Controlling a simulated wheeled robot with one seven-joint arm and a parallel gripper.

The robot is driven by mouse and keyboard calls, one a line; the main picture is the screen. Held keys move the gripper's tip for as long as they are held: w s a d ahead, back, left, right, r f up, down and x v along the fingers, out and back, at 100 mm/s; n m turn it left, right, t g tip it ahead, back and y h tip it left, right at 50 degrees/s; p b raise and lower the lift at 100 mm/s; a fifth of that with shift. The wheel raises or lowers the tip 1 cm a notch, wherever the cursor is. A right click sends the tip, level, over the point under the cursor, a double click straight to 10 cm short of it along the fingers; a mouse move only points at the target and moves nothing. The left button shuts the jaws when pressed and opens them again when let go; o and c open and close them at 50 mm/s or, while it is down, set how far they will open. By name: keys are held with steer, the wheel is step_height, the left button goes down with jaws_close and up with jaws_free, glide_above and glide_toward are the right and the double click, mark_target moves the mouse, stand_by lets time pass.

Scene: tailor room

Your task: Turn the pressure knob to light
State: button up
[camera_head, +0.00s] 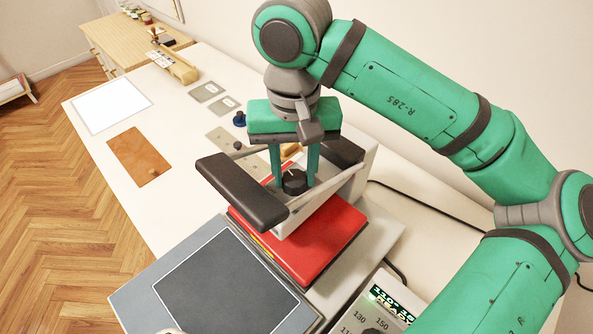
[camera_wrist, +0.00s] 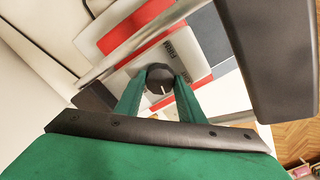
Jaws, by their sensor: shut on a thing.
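The pressure knob (camera_head: 294,182) is a round black dial on top of the red and white press (camera_head: 318,240). My gripper (camera_head: 294,178) points down from above, its two green fingers shut on the sides of the knob. In the wrist view the knob (camera_wrist: 160,79) sits between the fingertips, with a white pointer line on its face. The press's black handle (camera_head: 243,190) lies in front of my gripper.
A grey pad (camera_head: 225,285) lies in front of the press, and a control box with a lit display (camera_head: 392,297) stands at the lower right. A brown leather piece (camera_head: 140,157), a white sheet (camera_head: 111,106) and small grey plates (camera_head: 208,92) lie on the white table.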

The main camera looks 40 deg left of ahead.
mark_target(294, 178)
steer(key=n, duration=0.3)
steer(key=shift+s+n, duration=0.1)
steer(key=shift+n, duration=2.2)
steer(key=o, duration=1)
steer(key=shift+o, duration=0.2)
step_height(294, 178, up, 11)
steer(key=shift+f, duration=0.1)
